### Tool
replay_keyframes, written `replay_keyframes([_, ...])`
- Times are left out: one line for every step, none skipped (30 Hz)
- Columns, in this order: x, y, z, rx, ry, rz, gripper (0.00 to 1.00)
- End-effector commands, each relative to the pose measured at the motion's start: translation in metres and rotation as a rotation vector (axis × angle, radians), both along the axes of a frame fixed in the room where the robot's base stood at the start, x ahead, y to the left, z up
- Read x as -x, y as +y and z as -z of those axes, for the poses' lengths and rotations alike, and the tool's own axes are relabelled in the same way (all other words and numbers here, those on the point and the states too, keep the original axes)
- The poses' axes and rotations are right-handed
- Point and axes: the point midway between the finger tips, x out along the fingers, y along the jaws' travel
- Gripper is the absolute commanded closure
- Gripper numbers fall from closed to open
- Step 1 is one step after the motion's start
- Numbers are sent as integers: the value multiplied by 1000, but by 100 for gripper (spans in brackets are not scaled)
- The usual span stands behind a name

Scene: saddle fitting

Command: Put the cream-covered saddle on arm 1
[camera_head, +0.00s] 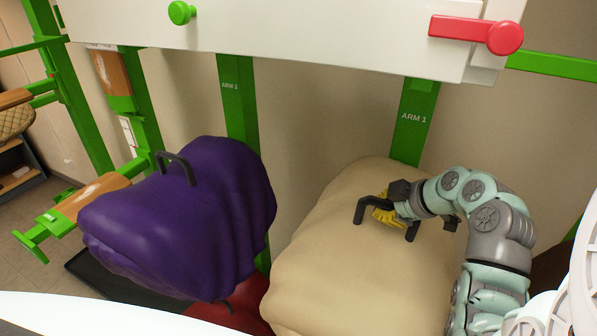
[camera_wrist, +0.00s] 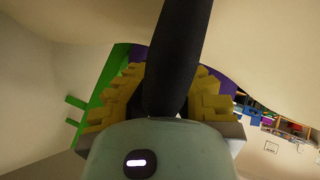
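The cream-covered saddle (camera_head: 345,265) fills the lower right of the head view, in front of a green post marked ARM 1 (camera_head: 412,120). A dark handle (camera_head: 361,208) stands on its top. My gripper (camera_head: 384,210) is at this handle, its yellow fingers on either side of the bar. In the wrist view the dark handle bar (camera_wrist: 177,60) runs between the yellow fingers (camera_wrist: 168,100), which close in on it. The cream cover (camera_wrist: 260,40) shows around it. The saddle's underside is hidden, so I cannot tell what bears it.
A purple-covered saddle (camera_head: 180,225) with its own handle is close on the left. Another green post (camera_head: 237,100) stands behind it. A white beam (camera_head: 300,35) with a green knob (camera_head: 181,13) and a red handle (camera_head: 480,34) crosses above. A dark tray (camera_head: 95,275) lies lower left.

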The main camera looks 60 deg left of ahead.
Motion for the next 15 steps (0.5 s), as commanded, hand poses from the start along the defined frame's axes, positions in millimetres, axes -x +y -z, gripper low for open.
replay_keyframes([-1, 3, 3, -12, -6, 0, 100])
replay_keyframes([-1, 3, 4, -11, -6, 0, 100])
replay_keyframes([-1, 3, 6, -11, -6, 1, 100])
replay_keyframes([-1, 4, 7, -11, -6, 3, 100])
replay_keyframes([-1, 4, 9, -11, -6, 3, 100])
replay_keyframes([-1, 4, 12, -11, -6, 3, 100])
replay_keyframes([-1, 5, 13, -11, -6, 3, 100])
replay_keyframes([-1, 5, 14, -11, -6, 3, 100])
replay_keyframes([-1, 6, 16, -11, -6, 3, 100])
replay_keyframes([-1, 6, 17, -10, -6, 4, 100])
replay_keyframes([-1, 6, 17, -10, -6, 4, 100])
replay_keyframes([-1, 6, 18, -10, -6, 5, 100])
replay_keyframes([-1, 7, 19, -10, -6, 5, 100])
replay_keyframes([-1, 7, 19, -10, -6, 5, 100])
replay_keyframes([-1, 7, 20, -10, -5, 6, 100])
